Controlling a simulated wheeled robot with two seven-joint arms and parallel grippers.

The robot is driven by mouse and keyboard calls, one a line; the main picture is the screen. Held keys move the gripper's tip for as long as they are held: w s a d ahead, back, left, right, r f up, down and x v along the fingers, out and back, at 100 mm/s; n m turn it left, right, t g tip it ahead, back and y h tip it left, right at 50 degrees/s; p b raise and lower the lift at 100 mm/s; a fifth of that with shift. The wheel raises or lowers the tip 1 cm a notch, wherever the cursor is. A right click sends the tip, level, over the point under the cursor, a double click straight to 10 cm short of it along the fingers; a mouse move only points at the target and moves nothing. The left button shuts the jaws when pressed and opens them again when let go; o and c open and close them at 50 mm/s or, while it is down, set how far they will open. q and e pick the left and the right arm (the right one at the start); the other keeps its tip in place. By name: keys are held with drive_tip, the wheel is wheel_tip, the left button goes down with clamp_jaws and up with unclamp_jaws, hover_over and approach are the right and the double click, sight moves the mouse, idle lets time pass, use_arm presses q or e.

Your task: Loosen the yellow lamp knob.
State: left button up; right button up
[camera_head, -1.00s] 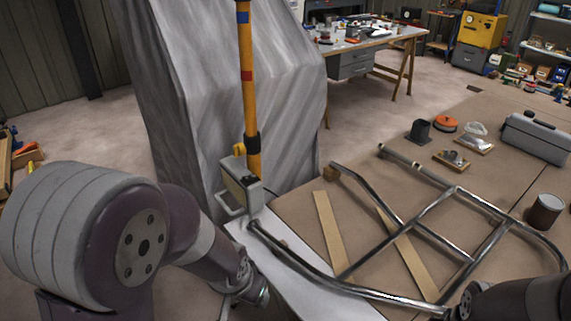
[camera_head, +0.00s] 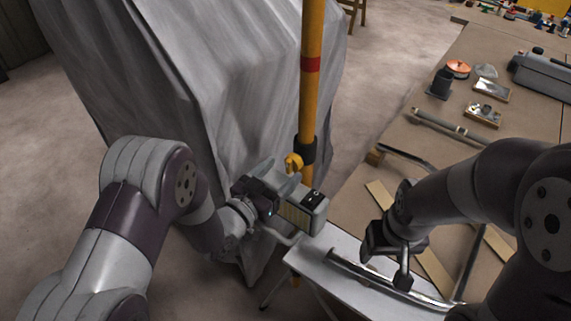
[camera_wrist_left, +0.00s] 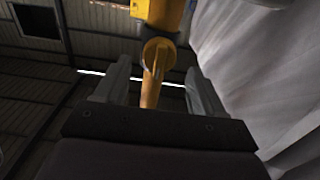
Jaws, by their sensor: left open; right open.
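The yellow lamp knob (camera_head: 293,163) sits on the dark clamp collar (camera_head: 307,150) of the upright yellow pole (camera_head: 312,85). My right gripper (camera_head: 385,268) is open and empty, low over the tube frame's left end.
A grey draped sheet (camera_head: 190,80) stands right behind the left arm.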

sight(291, 164)
use_arm(q)
drive_tip(key=shift+x, duration=1.1)
drive_tip(key=shift+w+d, duration=0.1)
drive_tip(key=shift+w, duration=0.1)
drive_tip(key=shift+s+d, duration=0.1)
drive_tip(key=c, duration=1)
